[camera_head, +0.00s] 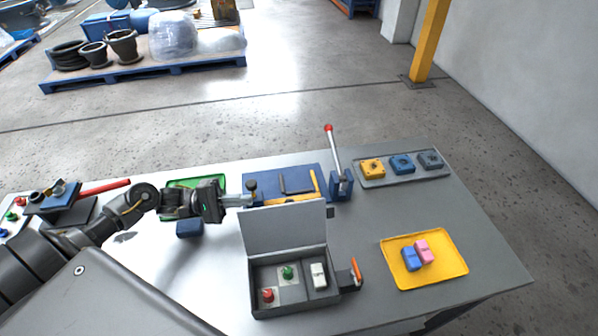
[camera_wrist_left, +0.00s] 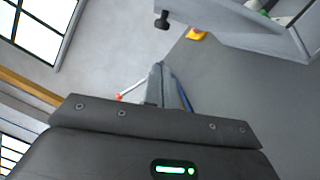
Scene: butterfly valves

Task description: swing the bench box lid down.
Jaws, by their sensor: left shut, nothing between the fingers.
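The bench box (camera_head: 292,312) is a grey open box near the front middle of the table in the head view. Its flat grey lid (camera_head: 284,231) stands up, roughly upright, along the back side. My left gripper (camera_head: 245,200) comes from the left and is shut and empty, by the lid's top left corner. A dark knob (camera_head: 252,186) shows by the fingertips; I cannot tell whether they touch. In the left wrist view the closed fingers (camera_wrist_left: 162,78) point away, and part of the box (camera_wrist_left: 270,36) shows at top right. My right gripper is not in view.
Inside the box are a red button (camera_head: 268,295), a green button (camera_head: 288,272) and a white block (camera_head: 319,275). An orange-handled part (camera_head: 356,272) is at its right side. A yellow tray (camera_head: 450,263) lies right. A red-knobbed lever (camera_head: 334,150) stands behind.

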